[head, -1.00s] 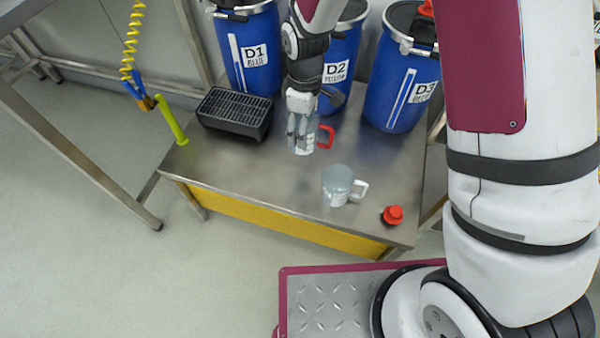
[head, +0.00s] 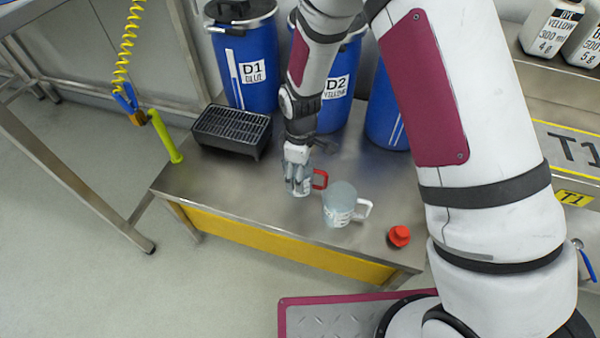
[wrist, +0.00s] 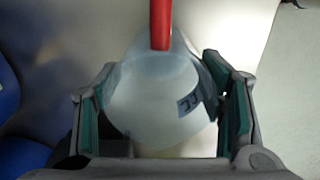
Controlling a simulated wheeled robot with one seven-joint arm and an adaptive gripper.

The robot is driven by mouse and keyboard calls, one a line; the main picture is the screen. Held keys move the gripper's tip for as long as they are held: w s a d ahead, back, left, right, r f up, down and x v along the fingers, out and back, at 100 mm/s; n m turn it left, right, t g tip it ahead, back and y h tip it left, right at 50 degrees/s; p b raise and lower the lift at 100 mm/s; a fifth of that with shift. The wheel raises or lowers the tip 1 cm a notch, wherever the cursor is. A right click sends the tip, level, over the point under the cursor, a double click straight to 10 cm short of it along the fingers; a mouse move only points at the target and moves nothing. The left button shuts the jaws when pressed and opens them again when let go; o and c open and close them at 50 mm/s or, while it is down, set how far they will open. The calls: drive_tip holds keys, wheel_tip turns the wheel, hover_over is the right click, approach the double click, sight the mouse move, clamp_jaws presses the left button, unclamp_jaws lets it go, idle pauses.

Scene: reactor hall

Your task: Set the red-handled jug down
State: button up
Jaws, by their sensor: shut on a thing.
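The red-handled jug (head: 302,190) is a clear, whitish vessel at the middle of the steel table, with its red handle (head: 320,179) pointing right. My gripper (head: 297,182) is around its body from above and shut on it. In the wrist view the jug (wrist: 155,95) sits between the two green-padded fingers, with the red handle (wrist: 160,25) at the top. In the head view my fingers hide part of the jug. I cannot tell whether its base touches the table.
The steel table (head: 225,185) has free room left of the jug. A white-handled jug (head: 340,205) stands close on the right, with a red cap (head: 399,236) beyond it. A black grated box (head: 232,130) and blue drums (head: 250,65) are behind.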

drive_tip(key=o, duration=1.2)
drive_tip(key=shift+f, duration=0.1)
wheel_tip(320, 180, up, 12)
drive_tip(key=p, duration=0.4)
drive_tip(key=shift+r+p, duration=0.2)
drive_tip(key=shift+p, duration=0.1)
